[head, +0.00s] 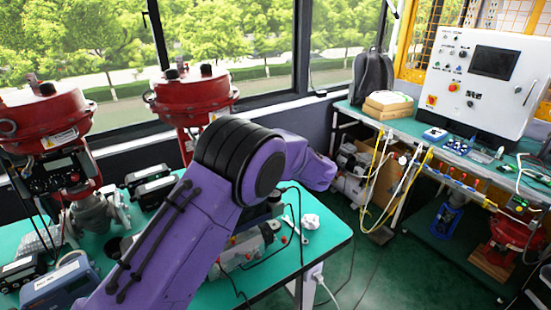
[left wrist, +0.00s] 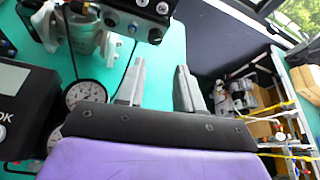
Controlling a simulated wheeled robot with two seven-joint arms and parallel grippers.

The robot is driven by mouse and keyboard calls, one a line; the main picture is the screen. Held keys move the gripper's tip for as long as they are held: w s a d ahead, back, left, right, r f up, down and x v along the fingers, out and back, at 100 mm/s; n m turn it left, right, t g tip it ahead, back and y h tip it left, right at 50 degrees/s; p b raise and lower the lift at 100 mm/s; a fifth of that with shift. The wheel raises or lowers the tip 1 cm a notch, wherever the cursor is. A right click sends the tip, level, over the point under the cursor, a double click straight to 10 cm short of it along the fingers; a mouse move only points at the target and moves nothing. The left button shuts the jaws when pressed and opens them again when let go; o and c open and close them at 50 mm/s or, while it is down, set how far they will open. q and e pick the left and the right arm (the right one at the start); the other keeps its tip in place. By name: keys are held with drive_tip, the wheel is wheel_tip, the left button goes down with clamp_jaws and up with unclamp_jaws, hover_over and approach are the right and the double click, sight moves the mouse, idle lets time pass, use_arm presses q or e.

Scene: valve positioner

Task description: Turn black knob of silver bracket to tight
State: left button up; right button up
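In the left wrist view, my left gripper (left wrist: 161,65) has its two grey fingers apart, with nothing visible between them. Beyond the fingers are the green table top and the dark wall. A silver metal valve body (left wrist: 95,38) is at the upper left, with a dark grey box with small round fittings (left wrist: 140,14) beside it, apart from the fingers. In the head view, my purple left arm crosses the middle and hides part of the table; its fingers cannot be made out. A silver device (head: 243,246) lies partly behind the arm. I cannot clearly pick out the black knob or silver bracket. My right gripper is not in view.
Two red actuators (head: 45,118) (head: 192,97) stand on the green table (head: 322,238). Black instruments (head: 152,190) and a blue-grey meter (head: 62,284) crowd its left side. A gauge (left wrist: 86,93) is left of my fingers. A bench with a white control panel (head: 487,83) stands at right.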

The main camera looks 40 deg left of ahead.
use_arm(q)
drive_tip(key=s+p+x, duration=0.1)
drive_tip(key=p+x, duration=0.2)
drive_tip(key=x, duration=0.5)
drive_tip(key=shift+a, duration=0.45)
drive_tip(key=shift+r, duration=0.15)
drive_tip(key=c, duration=0.4)
clamp_jaws()
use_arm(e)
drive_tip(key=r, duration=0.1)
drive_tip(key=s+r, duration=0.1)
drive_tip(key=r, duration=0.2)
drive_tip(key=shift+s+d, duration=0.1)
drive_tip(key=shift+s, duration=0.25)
